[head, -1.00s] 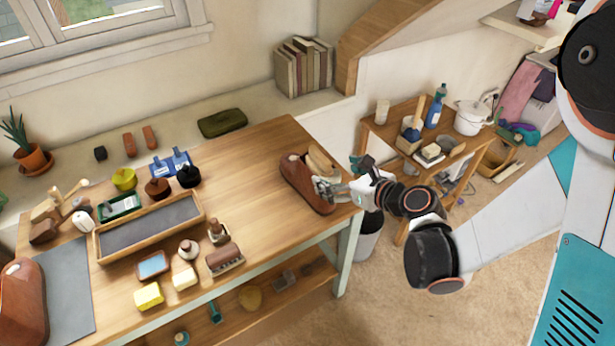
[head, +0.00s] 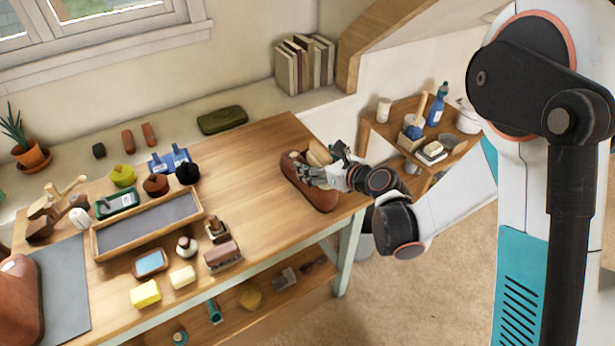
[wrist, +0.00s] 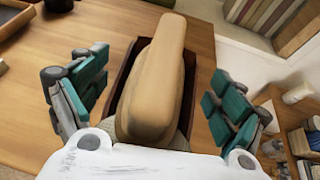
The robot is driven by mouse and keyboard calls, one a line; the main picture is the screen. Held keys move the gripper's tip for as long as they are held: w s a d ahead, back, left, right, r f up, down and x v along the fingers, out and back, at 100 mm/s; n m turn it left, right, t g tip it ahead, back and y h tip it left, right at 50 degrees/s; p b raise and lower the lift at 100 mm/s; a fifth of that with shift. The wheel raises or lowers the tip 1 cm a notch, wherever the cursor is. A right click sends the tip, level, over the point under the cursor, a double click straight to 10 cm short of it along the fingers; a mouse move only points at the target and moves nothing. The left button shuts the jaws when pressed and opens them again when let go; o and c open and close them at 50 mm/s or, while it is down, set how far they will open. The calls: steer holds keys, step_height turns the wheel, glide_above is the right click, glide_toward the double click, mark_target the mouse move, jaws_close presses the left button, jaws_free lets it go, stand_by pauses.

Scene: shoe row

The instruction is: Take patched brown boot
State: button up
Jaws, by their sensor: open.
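A brown boot (head: 316,194) lies near the right end of the workbench, with a pale spot near its far end. A wooden form (head: 319,154) sits in its opening. My gripper (head: 322,168) is over this boot. In the wrist view the fingers of my gripper (wrist: 155,98) are spread wide on both sides of the wooden form (wrist: 156,80) and the dark boot edge (wrist: 127,72), with gaps on each side. A second brown boot (head: 20,308) at the front left has a pale patch and is cut off by the picture edge.
A grey mat (head: 62,285) lies at the left of the workbench (head: 262,160). A wooden tray (head: 148,250), brushes, sponges and jars fill its middle. Bare wood lies left of the near boot. A side table (head: 405,145) with bottles and tools stands behind my arm.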

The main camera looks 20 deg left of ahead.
jaws_close()
steer(key=shift+r, duration=0.1)
